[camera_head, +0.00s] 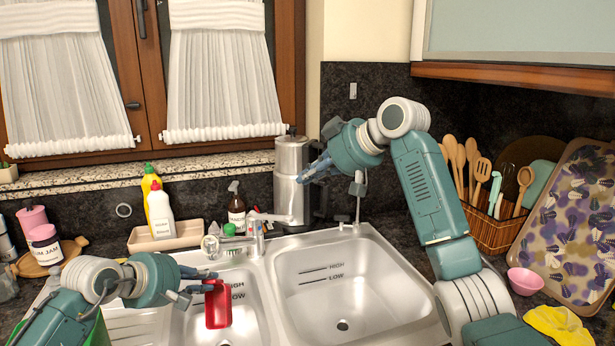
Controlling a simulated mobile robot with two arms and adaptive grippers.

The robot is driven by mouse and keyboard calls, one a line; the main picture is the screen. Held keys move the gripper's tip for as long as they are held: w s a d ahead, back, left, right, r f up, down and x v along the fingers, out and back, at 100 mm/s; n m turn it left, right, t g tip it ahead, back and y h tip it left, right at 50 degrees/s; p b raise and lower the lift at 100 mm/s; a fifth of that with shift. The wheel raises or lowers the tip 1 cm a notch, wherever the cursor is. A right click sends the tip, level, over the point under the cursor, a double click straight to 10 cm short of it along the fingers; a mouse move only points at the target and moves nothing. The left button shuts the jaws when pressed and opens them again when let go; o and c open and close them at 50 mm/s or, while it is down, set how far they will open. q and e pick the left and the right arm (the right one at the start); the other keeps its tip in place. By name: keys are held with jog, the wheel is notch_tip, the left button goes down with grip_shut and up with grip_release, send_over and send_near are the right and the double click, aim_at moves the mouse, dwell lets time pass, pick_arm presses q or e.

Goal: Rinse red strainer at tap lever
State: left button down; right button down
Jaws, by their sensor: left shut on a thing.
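The red strainer (218,308) hangs over the smaller left sink basin. My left gripper (208,281) comes in from the left and is shut on its upper part. The chrome tap (257,238) stands behind the basins, beyond the strainer and apart from it. I cannot make out water running from it. My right gripper (317,169) is raised in front of the tall metal canister at the back. Its fingers point left, and I cannot tell if they are open.
The larger right basin (345,290) is empty. A tray (165,237) with bottles stands behind the sink, beside a brown spray bottle (236,207). A utensil basket (492,230), pink bowl (525,281) and yellow cloth (558,325) are on the right.

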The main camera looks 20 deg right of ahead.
pick_arm(q)
jog(key=s+a, duration=0.2)
jog(key=s, duration=0.3)
jog(key=shift+s+a, duration=0.2)
jog(key=shift+s, duration=0.05)
dwell(1.3)
jog(key=s+a+r, duration=0.2)
jog(key=s+r, duration=0.2)
jog(key=shift+s+p, duration=0.3)
jog(key=shift+p, duration=0.05)
dwell(1.1)
